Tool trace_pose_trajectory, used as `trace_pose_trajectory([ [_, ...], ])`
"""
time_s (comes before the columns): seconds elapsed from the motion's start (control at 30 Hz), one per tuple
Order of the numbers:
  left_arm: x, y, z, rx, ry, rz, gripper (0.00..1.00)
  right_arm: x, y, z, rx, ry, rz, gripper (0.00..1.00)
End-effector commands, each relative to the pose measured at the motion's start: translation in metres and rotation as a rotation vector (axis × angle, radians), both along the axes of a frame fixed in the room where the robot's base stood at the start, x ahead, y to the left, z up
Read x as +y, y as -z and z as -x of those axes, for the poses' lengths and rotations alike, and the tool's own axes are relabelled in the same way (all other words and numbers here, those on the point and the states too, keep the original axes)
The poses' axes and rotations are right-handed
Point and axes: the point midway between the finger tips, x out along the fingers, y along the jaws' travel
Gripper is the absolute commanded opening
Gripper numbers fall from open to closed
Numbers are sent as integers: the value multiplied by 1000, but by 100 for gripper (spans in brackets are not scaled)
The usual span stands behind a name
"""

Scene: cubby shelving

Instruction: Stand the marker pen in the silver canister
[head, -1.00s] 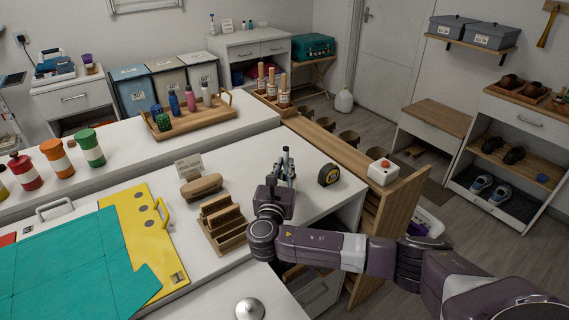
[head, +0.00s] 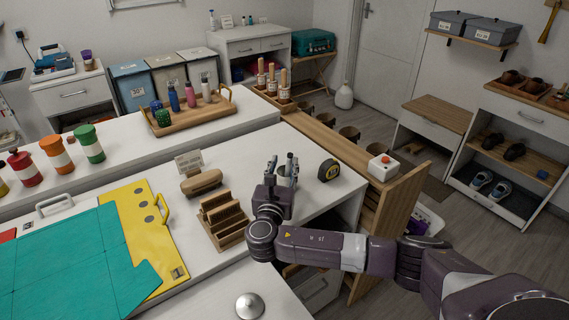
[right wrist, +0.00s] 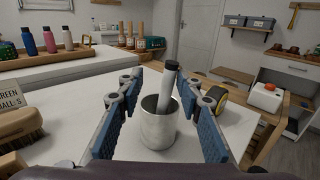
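The silver canister (right wrist: 158,128) stands upright on the white worktop in the right wrist view. The marker pen (right wrist: 168,90), white with a dark upper end, stands in it, leaning a little to the right, with its lower end hidden inside. My right gripper (right wrist: 163,105) is open, its blue-padded fingers on either side of the canister and pen, apparently touching neither. In the head view, the right gripper (head: 281,160) largely hides the canister (head: 283,172). My left gripper is not in view.
A tape measure (head: 328,170) sits right of the canister. A wooden brush (head: 202,183), a small sign (head: 189,162) and a slotted wooden rack (head: 222,220) stand to the left. A box with a red button (head: 382,168) is farther right on a wooden surface.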

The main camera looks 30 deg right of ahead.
Motion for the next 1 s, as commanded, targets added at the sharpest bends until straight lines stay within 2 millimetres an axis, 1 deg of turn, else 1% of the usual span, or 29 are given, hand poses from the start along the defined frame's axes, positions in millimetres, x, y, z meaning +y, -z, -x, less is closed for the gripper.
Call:
trace_pose_trajectory([
  [0.3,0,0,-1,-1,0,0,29,41,2,53,3,-3,-5,33],
  [0.4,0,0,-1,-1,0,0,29,51,2,68,3,-1,-5,33],
  [0.5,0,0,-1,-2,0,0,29,59,1,78,3,-1,-2,33],
  [0.7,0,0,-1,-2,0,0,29,64,0,88,0,1,-1,33],
  [1.0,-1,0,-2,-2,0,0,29,65,0,88,2,1,-1,33],
])
